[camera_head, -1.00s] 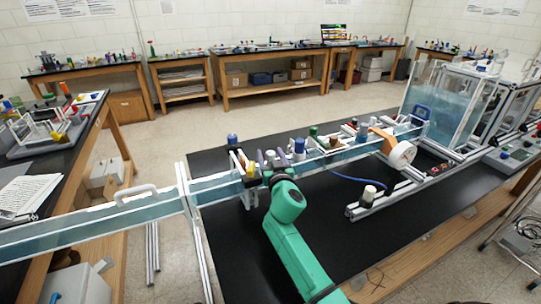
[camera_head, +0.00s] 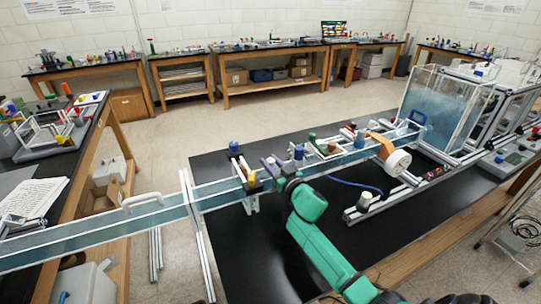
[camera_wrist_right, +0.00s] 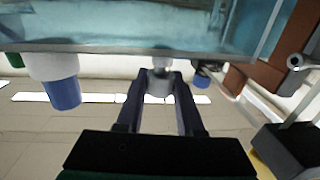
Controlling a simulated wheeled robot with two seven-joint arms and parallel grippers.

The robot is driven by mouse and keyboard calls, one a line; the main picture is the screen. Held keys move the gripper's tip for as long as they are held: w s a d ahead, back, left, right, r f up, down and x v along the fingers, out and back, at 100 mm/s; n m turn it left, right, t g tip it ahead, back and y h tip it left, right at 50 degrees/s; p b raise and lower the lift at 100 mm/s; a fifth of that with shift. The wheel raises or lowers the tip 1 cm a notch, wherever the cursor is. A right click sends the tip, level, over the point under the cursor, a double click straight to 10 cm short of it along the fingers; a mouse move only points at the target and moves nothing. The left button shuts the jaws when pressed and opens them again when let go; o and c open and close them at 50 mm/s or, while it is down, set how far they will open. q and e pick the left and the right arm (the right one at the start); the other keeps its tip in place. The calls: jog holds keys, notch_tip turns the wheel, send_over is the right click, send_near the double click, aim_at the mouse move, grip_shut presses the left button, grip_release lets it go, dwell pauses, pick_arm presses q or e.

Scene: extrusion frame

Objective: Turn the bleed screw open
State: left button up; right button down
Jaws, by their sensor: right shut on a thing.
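A long clear channel of blue water (camera_head: 330,160) crosses the black bench, with several coloured fittings along it. My right gripper (camera_head: 276,166), on the green arm, is at the channel's near side, its fingers partly hidden by the wrist. In the right wrist view my right gripper (camera_wrist_right: 160,78) is shut on a small grey cylindrical fitting (camera_wrist_right: 160,86) just under the channel's edge. It is probably the bleed screw; I cannot read its turn from here. A white fitting with a blue end (camera_wrist_right: 62,90) hangs to its left. My left gripper is not in view.
A brown bracket (camera_wrist_right: 262,50) and a small blue knob (camera_wrist_right: 201,80) are close on the right in the wrist view. A blue-capped part (camera_head: 234,147) stands on the channel. A white round part (camera_head: 398,162) and a water tank (camera_head: 440,105) are further right. The black bench top (camera_head: 250,250) is clear in front.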

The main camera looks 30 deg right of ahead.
jog(key=n+y, duration=0.2)
jog(key=y, duration=0.1)
jog(key=shift+d+r+p, duration=0.1)
jog(key=shift+d+p, duration=0.05)
jog(key=shift+p, duration=0.2)
jog(key=n+y, duration=0.1)
jog(key=g+y+b, duration=0.1)
jog(key=shift+f+n+y, duration=0.3)
jog(key=shift+n+y, duration=0.1)
jog(key=n+g+y+b, duration=0.2)
jog(key=n+y+b, duration=0.1)
jog(key=y+b, duration=0.1)
jog(key=shift+g+b, duration=0.3)
jog(key=shift+b, duration=0.4)
pick_arm(q)
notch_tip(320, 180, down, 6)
jog(key=b, duration=0.1)
pick_arm(e)
jog(key=shift+r+n+g+y, duration=0.15)
jog(key=shift+n+g+y, duration=0.3)
jog(key=shift+y, duration=0.25)
jog(key=c, duration=0.5)
grip_release()
jog(key=shift+c, duration=0.2)
